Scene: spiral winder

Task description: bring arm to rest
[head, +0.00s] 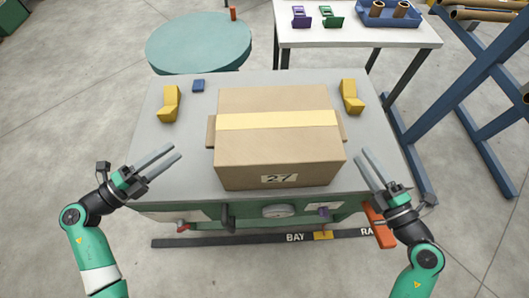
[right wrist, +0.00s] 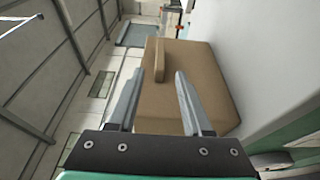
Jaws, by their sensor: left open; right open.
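My left gripper (head: 160,162) is open and empty, over the left front part of the grey table (head: 185,140). My right gripper (head: 371,167) is open and empty near the table's right front edge, to the right of a cardboard box. In the right wrist view its two fingers (right wrist: 157,100) are spread apart, with the box beyond them. The closed cardboard box (head: 278,162) stands in the middle of the table, with a yellow tape strip across its top and the number 27 on its front. It also shows in the right wrist view (right wrist: 195,80). Neither gripper visibly holds it.
Yellow brackets (head: 170,103) (head: 351,97) and a small blue block (head: 198,86) are on the table. A round green table (head: 198,42) and a white table (head: 355,36) with parts stand behind. A blue rack (head: 480,100) is at right. An orange item (head: 379,225) is near my right arm.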

